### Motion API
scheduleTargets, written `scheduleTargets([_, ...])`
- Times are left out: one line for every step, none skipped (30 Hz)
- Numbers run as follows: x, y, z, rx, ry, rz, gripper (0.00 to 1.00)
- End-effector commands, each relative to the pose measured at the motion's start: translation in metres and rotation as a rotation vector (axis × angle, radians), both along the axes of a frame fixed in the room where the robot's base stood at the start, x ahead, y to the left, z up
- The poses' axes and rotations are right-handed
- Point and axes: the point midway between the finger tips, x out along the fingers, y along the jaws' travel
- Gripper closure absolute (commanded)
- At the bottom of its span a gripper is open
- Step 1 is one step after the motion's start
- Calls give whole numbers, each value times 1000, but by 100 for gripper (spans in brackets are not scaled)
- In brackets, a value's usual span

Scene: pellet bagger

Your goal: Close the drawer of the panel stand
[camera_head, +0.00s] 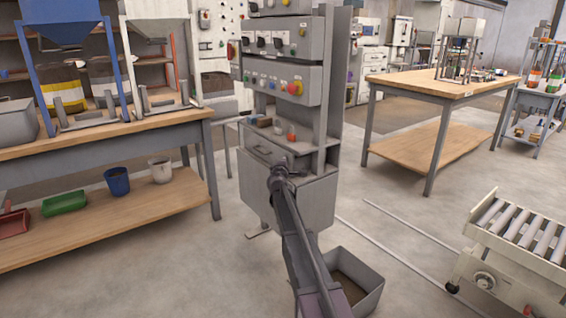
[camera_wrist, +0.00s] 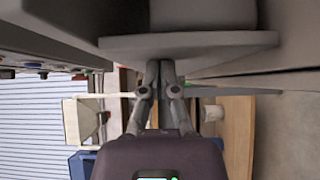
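The grey panel stand (camera_head: 318,110) stands in the middle of the head view, with switch boxes above and a cabinet below. Its drawer (camera_head: 258,154) has a grey front with a bar handle, under the small shelf. My gripper (camera_head: 281,170) is at the right part of the drawer front; my arm hides part of the stand there. In the wrist view, a grey plate, seemingly the drawer front (camera_wrist: 235,42), crosses the top with a box shape behind it. My gripper (camera_wrist: 160,64) has its fingers together, with nothing seen between them. The tips meet the plate's edge in the picture; contact is unclear.
Small items lie on the stand's shelf (camera_head: 299,147). A grey open bin (camera_head: 370,296) stands on the floor beside my arm. A wooden workbench (camera_head: 110,138) is at left, another table (camera_head: 440,86) at back right, and a roller conveyor (camera_head: 520,250) at right.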

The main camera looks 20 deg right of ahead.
Motion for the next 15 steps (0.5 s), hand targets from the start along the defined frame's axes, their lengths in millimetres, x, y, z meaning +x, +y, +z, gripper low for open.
scheduleTargets([6, -10, 1, -3, 0, -18, 100])
scheduleTargets([6, -10, 1, -3, 0, -17, 100])
scheduleTargets([6, -9, 1, -3, 0, -17, 100])
scheduleTargets([6, -8, 1, -3, 0, -17, 100])
scheduleTargets([6, -7, 1, -3, 0, -16, 100])
scheduleTargets([5, -5, 1, -3, 0, -16, 100])
scheduleTargets([5, -4, 1, -3, 0, -16, 100])
scheduleTargets([4, -2, 1, -3, 0, -15, 100])
scheduleTargets([3, 2, 1, -3, 0, -14, 100])
scheduleTargets([2, 5, 1, -2, 0, -12, 100])
scheduleTargets([1, 8, 1, -2, 0, -11, 100])
scheduleTargets([-1, 13, 2, -3, -1, -9, 100])
scheduleTargets([-2, 17, 2, -3, -1, -8, 100])
scheduleTargets([-4, 20, 2, -3, -1, -7, 100])
scheduleTargets([-6, 26, 2, -3, -1, -7, 100])
